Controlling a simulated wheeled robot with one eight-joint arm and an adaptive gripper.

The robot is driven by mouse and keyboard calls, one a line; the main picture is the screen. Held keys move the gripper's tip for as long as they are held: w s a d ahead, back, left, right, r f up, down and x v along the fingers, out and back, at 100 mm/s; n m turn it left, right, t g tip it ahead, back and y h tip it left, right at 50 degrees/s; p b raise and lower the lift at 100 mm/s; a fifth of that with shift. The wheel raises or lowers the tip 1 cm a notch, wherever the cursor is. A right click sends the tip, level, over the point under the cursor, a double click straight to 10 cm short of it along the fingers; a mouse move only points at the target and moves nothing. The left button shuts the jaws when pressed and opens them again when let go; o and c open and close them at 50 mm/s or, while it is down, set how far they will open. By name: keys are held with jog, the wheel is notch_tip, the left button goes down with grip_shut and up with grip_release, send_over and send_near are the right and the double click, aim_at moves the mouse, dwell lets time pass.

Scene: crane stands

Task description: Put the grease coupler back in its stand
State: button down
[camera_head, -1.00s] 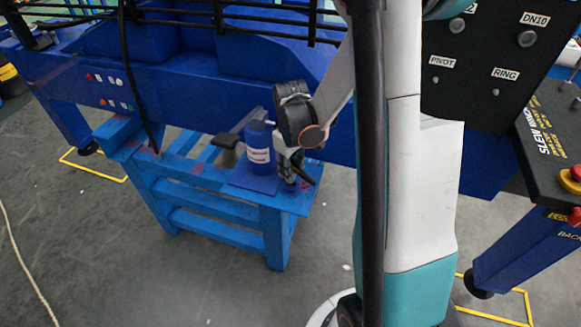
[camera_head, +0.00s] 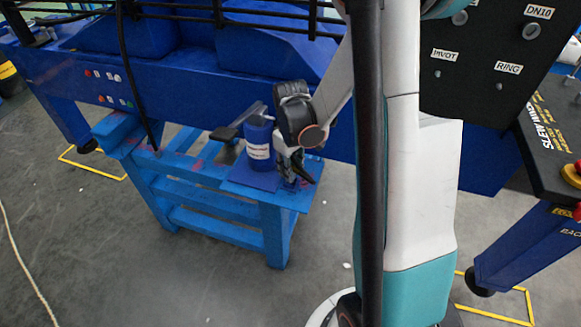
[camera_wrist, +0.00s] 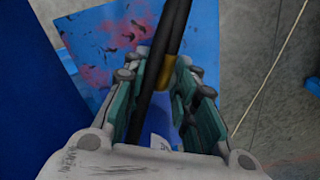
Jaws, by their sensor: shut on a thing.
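My gripper (camera_head: 298,168) is at the right side of a blue labelled cylinder (camera_head: 258,143) on the blue work stand. In the wrist view, my gripper (camera_wrist: 165,88) is shut on a black rod-like thing (camera_wrist: 174,35), which I take for the grease coupler. It runs slantwise between the teal fingers, with a brass-coloured bit (camera_wrist: 187,74) beside it. In the head view, a dark piece sticks out below the fingers; the arm hides most of it. I cannot make out the coupler's own stand for certain.
The cylinder stands on a blue plate with a lever handle (camera_head: 228,131) to its left. The blue work stand (camera_head: 196,178) has a worn top. A blue machine beam (camera_head: 190,95) runs close behind. A black hose (camera_head: 131,80) hangs at left. Open floor (camera_head: 130,270) lies in front.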

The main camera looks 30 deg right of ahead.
jog(key=shift+f+b, duration=0.65)
jog(key=shift+f, duration=0.2)
jog(key=c, duration=1.2)
grip_release()
jog(key=shift+r, duration=0.15)
jog(key=shift+r, duration=0.1)
jog(key=shift+r+p, duration=1.8)
jog(key=shift+r, duration=0.65)
notch_tip(320, 180, up, 12)
